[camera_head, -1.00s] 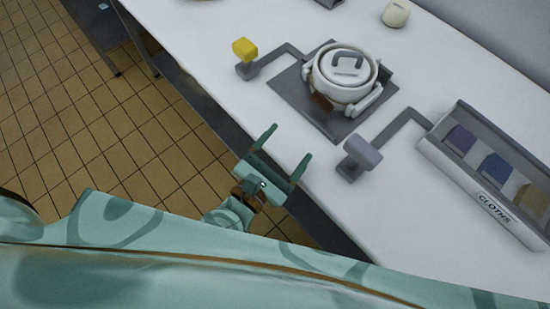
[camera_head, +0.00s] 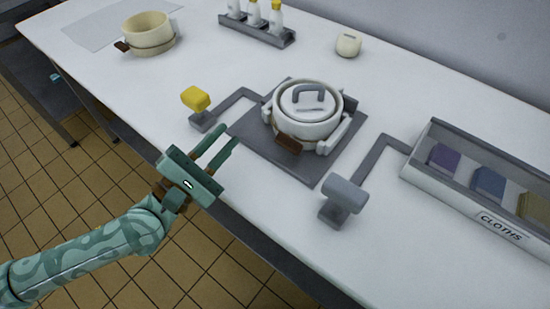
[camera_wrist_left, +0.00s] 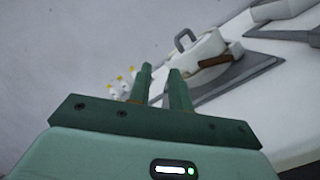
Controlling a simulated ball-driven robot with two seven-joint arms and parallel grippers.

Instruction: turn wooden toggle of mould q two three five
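A white round mould (camera_head: 306,112) with a grey-handled lid stands on a dark grey plate (camera_head: 252,139) on the table. Its brown wooden toggle (camera_head: 288,144) sticks out at the front; it also shows in the left wrist view (camera_wrist_left: 215,62). No label is readable on the mould. My left gripper (camera_head: 226,142) is open and empty, to the left of the toggle and apart from it, near the table's front edge. In the left wrist view its two fingers (camera_wrist_left: 160,85) point toward the mould's side. My right gripper is out of view.
A yellow block (camera_head: 195,98) and a grey block (camera_head: 345,193) on bent arms flank the plate. A cloths tray (camera_head: 480,190) lies right. A cream mould (camera_head: 148,33), bottles (camera_head: 255,14) and a small cream pot (camera_head: 348,45) stand farther back.

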